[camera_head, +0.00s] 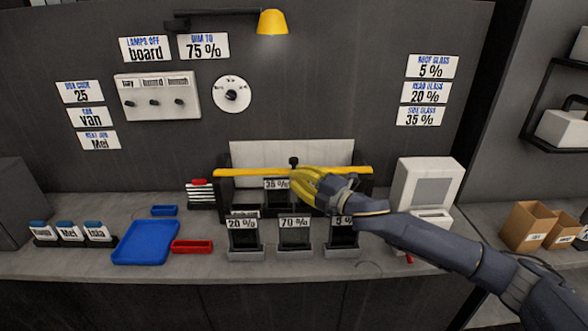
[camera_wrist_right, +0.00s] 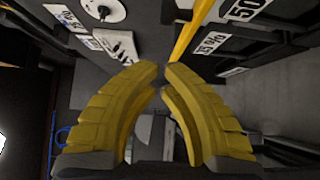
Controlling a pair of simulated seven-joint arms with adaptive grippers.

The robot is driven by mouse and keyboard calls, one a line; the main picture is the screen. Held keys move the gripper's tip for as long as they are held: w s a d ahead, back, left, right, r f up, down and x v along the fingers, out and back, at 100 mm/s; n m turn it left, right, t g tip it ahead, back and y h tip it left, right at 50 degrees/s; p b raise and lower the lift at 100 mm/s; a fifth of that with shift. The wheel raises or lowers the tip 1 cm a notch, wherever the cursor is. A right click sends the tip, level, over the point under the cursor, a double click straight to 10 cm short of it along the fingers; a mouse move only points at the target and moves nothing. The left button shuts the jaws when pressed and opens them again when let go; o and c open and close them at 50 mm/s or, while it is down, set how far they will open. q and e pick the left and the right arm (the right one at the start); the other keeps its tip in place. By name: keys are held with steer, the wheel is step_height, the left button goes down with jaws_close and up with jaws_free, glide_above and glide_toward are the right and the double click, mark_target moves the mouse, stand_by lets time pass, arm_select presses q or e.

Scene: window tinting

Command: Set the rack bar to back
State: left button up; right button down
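The long yellow rack bar (camera_head: 240,172) runs level across the rack, in front of a pale panel. A small black knob (camera_head: 293,162) stands up near its middle. My right gripper (camera_head: 297,178) is at the bar's middle, just below the knob, and hides part of the bar. In the right wrist view, the fingertips (camera_wrist_right: 160,70) nearly meet, with nothing visible between them. The bar (camera_wrist_right: 190,35) runs up from beside the right fingertip there. I cannot tell whether they touch. My left gripper is not in view.
Film samples labelled 20 % (camera_head: 243,238), 70 % (camera_head: 294,236) and 5 % stand below the bar. A 35 % label (camera_head: 277,184) is behind. A white device (camera_head: 425,190) stands right. A blue tray (camera_head: 146,243) and red tray (camera_head: 192,247) lie left.

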mark_target(294, 168)
steer(key=shift+w+a, duration=0.15)
steer(key=shift+w, duration=1.05)
steer(key=shift+w+a, duration=0.15)
steer(key=shift+w, duration=1)
